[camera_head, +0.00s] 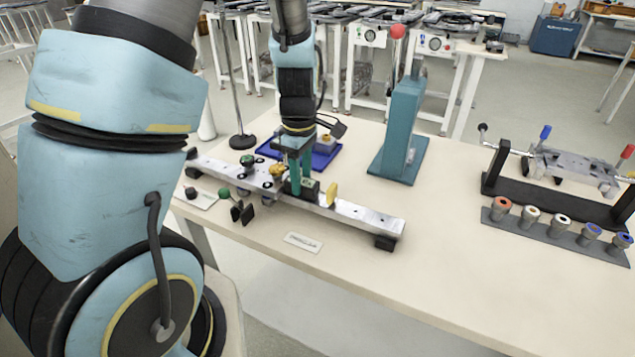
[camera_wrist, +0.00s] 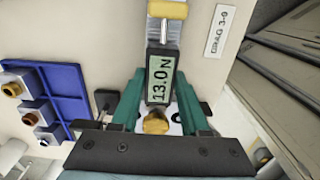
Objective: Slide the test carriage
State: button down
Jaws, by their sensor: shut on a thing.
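The test carriage, a black block with a lit display (camera_wrist: 158,83) reading 13.0 N, sits on the metal rail (camera_head: 357,217). In the head view the carriage (camera_head: 311,191) shows low beside my gripper. My gripper (camera_head: 298,187) points down over the rail, its green fingers on either side of the block. The wrist view shows my gripper (camera_wrist: 158,102) shut on it. A yellow pad (camera_head: 332,194) stands farther along the rail to the right. A yellow knob (camera_head: 277,171) is just left of my gripper; it also shows between the fingers in the wrist view (camera_wrist: 156,122).
A blue tray (camera_head: 325,159) with small fittings lies behind the rail. A teal press (camera_head: 400,125) stands behind to the right. A green knob (camera_head: 247,160) is at the rail's left part. A label card (camera_head: 303,242) lies in front. The table's middle right is clear.

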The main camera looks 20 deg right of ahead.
jog(key=shift+w+a, duration=0.1)
jog(key=shift+c, duration=2)
grip_release()
notch_tip(320, 180, up, 11)
jog(key=shift+b, duration=0.4)
jog(key=shift+f, duration=0.1)
jog(key=s+a+f+m, duration=0.1)
jog(key=a+m, duration=0.4)
jog(key=a, duration=0.5)
jog(key=s+a+f+m+t, duration=0.1)
jog(key=s+a+m, duration=0.2)
jog(key=a, duration=0.6)
jog(key=m, duration=0.2)
jog(key=shift+a+m+t, duration=0.3)
jog(key=shift+a, duration=0.1)
